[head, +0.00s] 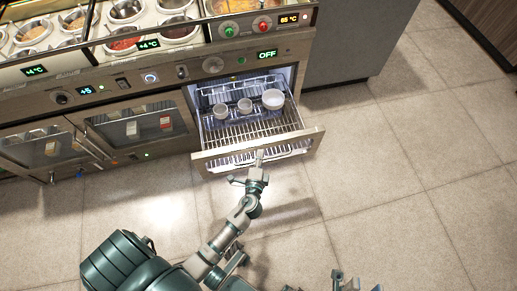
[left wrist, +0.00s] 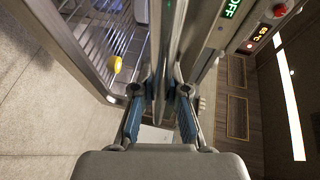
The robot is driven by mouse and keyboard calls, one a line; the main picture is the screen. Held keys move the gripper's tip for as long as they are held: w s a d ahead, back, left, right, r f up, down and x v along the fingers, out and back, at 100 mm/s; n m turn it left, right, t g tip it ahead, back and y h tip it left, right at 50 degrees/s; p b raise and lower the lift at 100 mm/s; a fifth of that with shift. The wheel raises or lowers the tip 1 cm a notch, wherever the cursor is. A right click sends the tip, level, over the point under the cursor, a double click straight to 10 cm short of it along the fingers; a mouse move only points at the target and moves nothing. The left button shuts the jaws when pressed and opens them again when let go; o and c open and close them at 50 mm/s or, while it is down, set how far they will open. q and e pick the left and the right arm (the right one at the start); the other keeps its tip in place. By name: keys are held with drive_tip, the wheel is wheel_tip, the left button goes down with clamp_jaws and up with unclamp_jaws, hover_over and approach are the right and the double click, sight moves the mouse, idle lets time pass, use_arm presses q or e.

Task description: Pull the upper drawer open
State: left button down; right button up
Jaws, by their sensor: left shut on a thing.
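The upper drawer (head: 314,134) stands pulled out from the lit compartment under the OFF display in the head view. It is a wire rack with a steel front, and white bowls (head: 273,98) sit toward its back. My left gripper (head: 258,160) is at the middle of the drawer front. In the left wrist view its two fingers (left wrist: 160,95) close on a thin upright part of the drawer front, likely its handle. The fingertips hide the exact contact. Parts of my right arm (head: 345,284) show at the bottom edge; its jaws are not clear.
Two glass-front doors (head: 138,124) are shut to the left of the drawer. Sauce wells (head: 125,10) line the counter above. A grey cabinet side (head: 350,40) stands to the right. The tiled floor (head: 390,190) in front and to the right is clear.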

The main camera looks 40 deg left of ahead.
use_arm(q)
drive_tip(key=shift+d+r, duration=0.25)
drive_tip(key=c, duration=1.2)
unclamp_jaws()
drive_tip(key=shift+s+f, duration=0.1)
drive_tip(key=v, duration=1.2)
drive_tip(key=shift+f, duration=0.1)
